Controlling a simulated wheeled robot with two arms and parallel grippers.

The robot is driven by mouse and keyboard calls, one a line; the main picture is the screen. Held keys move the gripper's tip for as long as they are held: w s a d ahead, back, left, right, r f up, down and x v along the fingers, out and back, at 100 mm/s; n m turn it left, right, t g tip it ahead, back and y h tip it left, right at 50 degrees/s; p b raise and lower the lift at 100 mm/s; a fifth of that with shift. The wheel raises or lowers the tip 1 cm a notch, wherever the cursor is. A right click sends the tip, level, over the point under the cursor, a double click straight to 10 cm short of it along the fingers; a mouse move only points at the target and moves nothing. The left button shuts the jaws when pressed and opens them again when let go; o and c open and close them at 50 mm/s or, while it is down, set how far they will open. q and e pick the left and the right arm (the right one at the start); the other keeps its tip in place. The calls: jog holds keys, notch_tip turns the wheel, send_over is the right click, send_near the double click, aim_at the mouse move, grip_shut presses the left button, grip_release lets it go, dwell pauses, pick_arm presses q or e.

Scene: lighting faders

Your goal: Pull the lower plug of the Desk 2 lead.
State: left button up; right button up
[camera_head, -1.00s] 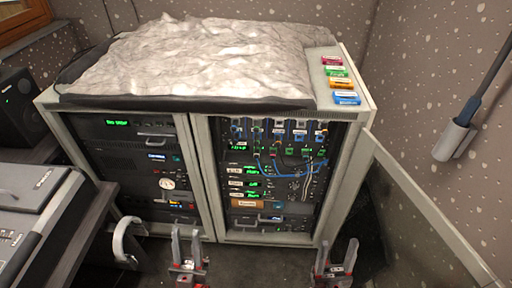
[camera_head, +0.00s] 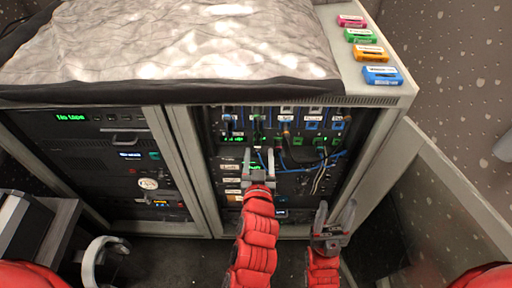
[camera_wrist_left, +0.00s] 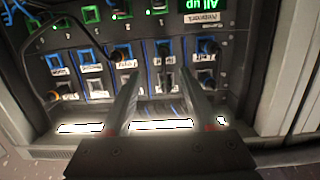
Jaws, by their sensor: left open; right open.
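The patch panel (camera_head: 286,127) sits high in the right rack bay, with rows of blue and green framed sockets and several plugged leads. My left gripper (camera_head: 259,157) is open in front of its lower part. In the left wrist view the panel appears upside down, and the open fingers (camera_wrist_left: 160,72) point at its sockets. A dark plug (camera_wrist_left: 165,50) shows between and beyond the fingertips, not visibly gripped. Other dark plugs (camera_wrist_left: 122,53) and (camera_wrist_left: 207,47) sit either side. I cannot read which lead is Desk 2. My right gripper (camera_head: 331,228) is open and empty, lower right of the bay.
Blue cables (camera_head: 318,164) hang below the panel. The open rack door (camera_head: 436,190) stands at the right. Colored labelled blocks (camera_head: 370,52) and a crumpled grey cover (camera_head: 180,45) lie on the rack top. A pale curved handle (camera_head: 99,258) is at lower left.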

aim_at(257, 137)
pick_arm(q)
jog(key=w, duration=0.3)
jog(key=w+f+p, duration=0.1)
jog(key=w, duration=0.1)
jog(key=shift+a, duration=0.35)
jog(key=shift+w+d+f+b, duration=0.15)
jog(key=shift+w+b, duration=0.1)
jog(key=shift+w, duration=0.4)
jog(key=shift+w+a+f+b, duration=0.1)
jog(key=shift+w+f+b, duration=0.1)
jog(key=shift+w, duration=0.4)
jog(key=shift+w+d+f+b, duration=0.1)
jog(key=shift+w+b, duration=0.15)
jog(key=shift+w, duration=0.4)
grip_shut()
jog(key=shift+s, duration=0.15)
